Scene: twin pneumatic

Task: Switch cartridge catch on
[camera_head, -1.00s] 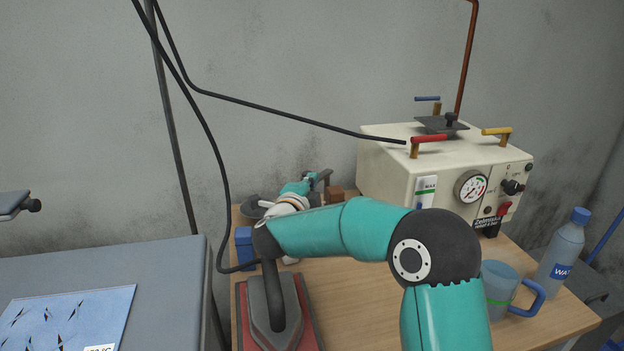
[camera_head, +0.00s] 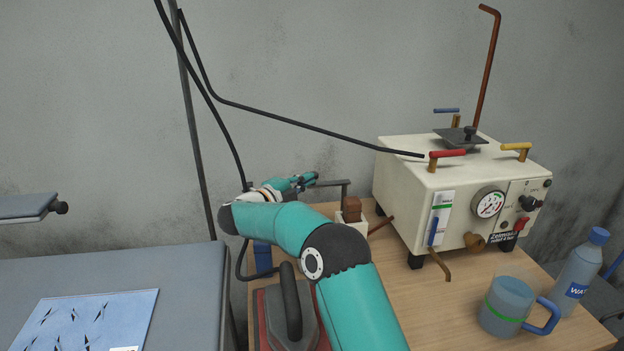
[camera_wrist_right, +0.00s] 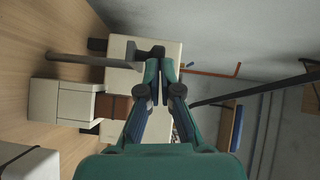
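No part is labelled as the cartridge catch. A dark grey lever (camera_head: 334,183) stands by a white block with a brown top (camera_head: 352,209), left of the cream machine. My right gripper (camera_head: 313,177) is at the lever's left end. In the right wrist view the gripper's fingertips (camera_wrist_right: 160,66) are close together with a narrow gap. The grey bar of the lever (camera_wrist_right: 90,61) runs to a dark end right at these tips. Whether the fingers grip it or only touch it, I cannot tell. My left gripper is not in view.
The cream machine (camera_head: 400,195) with gauge and coloured handles stands on the wooden table. An iron (camera_head: 290,315) rests at front left. A blue mug (camera_head: 507,305) and a water bottle (camera_head: 580,275) stand at right. A black hose (camera_head: 300,128) hangs across the back.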

